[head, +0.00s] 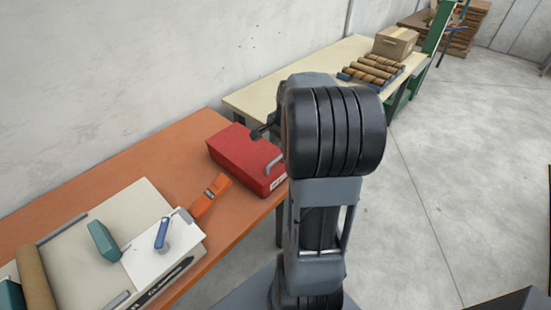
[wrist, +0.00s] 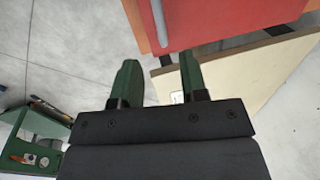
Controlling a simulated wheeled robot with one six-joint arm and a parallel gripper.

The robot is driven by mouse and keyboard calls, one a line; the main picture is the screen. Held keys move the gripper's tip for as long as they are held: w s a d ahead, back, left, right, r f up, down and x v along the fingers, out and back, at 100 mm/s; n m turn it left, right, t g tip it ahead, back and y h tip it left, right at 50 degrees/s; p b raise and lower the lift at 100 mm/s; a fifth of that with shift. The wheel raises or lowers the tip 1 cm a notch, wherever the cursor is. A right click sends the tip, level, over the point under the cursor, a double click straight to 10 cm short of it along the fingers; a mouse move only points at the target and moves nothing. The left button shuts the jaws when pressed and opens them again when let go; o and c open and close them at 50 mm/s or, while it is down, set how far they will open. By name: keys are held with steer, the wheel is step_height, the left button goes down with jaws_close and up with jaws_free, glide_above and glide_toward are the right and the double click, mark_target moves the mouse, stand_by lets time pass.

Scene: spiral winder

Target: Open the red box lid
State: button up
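The red box (head: 235,150) sits at the right end of the orange table, with its lid down. A grey bar handle (head: 273,165) is on its front right part. In the wrist view the red box (wrist: 225,18) fills the top edge, and the handle (wrist: 159,22) shows at its left side. My gripper (wrist: 158,60) is open and empty, its two green fingers apart, short of the box and handle. In the head view my arm hides most of the gripper; a dark part of it shows over the box's far right corner.
On the orange table (head: 150,160) an orange tool (head: 209,196) lies left of the box, beside a pale machine (head: 90,235). A pale table (head: 250,97) behind holds brown rolls (head: 372,70) and a cardboard box (head: 395,42). The floor at right is clear.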

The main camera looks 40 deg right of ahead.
mark_target(275, 160)
steer(key=f, duration=0.2)
steer(key=w+f, duration=0.1)
steer(key=f, duration=0.5)
steer(key=shift+w+a+f, duration=0.2)
steer(key=shift+w+f, duration=0.05)
steer(key=shift+w, duration=0.1)
steer(key=shift+c, duration=0.2)
jaws_close()
